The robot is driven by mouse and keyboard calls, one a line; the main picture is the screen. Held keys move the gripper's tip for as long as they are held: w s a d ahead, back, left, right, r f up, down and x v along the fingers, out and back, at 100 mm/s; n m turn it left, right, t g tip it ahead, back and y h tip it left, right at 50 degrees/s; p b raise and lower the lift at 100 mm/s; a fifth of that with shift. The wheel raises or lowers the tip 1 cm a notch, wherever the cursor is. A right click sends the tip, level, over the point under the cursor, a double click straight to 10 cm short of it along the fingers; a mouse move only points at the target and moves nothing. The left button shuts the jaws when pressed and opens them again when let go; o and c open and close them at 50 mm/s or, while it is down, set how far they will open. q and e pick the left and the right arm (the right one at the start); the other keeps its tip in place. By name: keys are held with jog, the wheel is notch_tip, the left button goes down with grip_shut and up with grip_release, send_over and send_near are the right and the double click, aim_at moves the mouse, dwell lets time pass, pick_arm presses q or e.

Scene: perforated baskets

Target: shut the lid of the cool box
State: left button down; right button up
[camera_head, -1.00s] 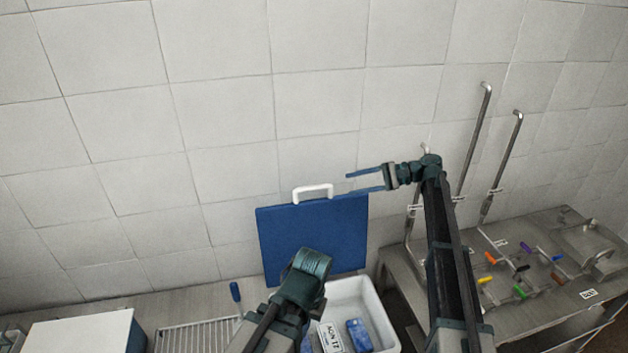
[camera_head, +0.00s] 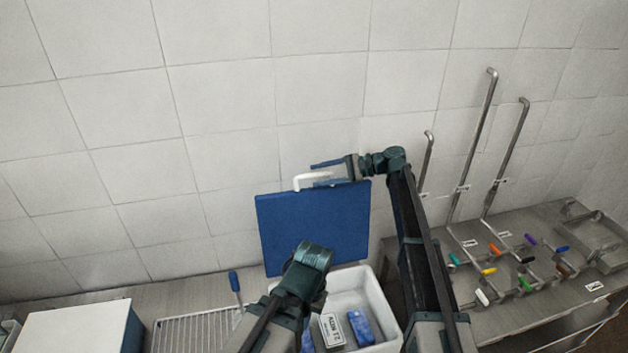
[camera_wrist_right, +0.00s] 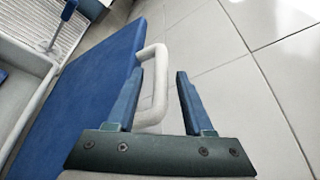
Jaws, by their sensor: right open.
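The cool box (camera_head: 385,312) is a white open tub at the bottom centre of the head view, with blue packs and a labelled white item inside. Its blue lid (camera_head: 315,225) stands upright at the back, with a white handle (camera_head: 313,181) on its top edge. My right gripper (camera_head: 322,174) is open at the lid's top edge, by the handle. In the right wrist view the handle (camera_wrist_right: 158,85) shows close to the left finger and partly between the open fingers; I cannot tell whether they touch. My left arm (camera_head: 305,275) reaches up in front of the lid; its fingers are hidden.
A wire rack (camera_head: 190,330) and a white-topped box (camera_head: 70,325) lie to the left. A blue-handled tool (camera_head: 235,283) stands left of the lid. At the right is a metal bench (camera_head: 540,260) with pipes and coloured taps. A tiled wall (camera_head: 220,120) is behind.

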jog(key=shift+x, duration=1.2)
jog(key=shift+c, duration=0.2)
jog(key=shift+r, duration=0.1)
grip_shut()
jog(key=shift+s, duration=0.1)
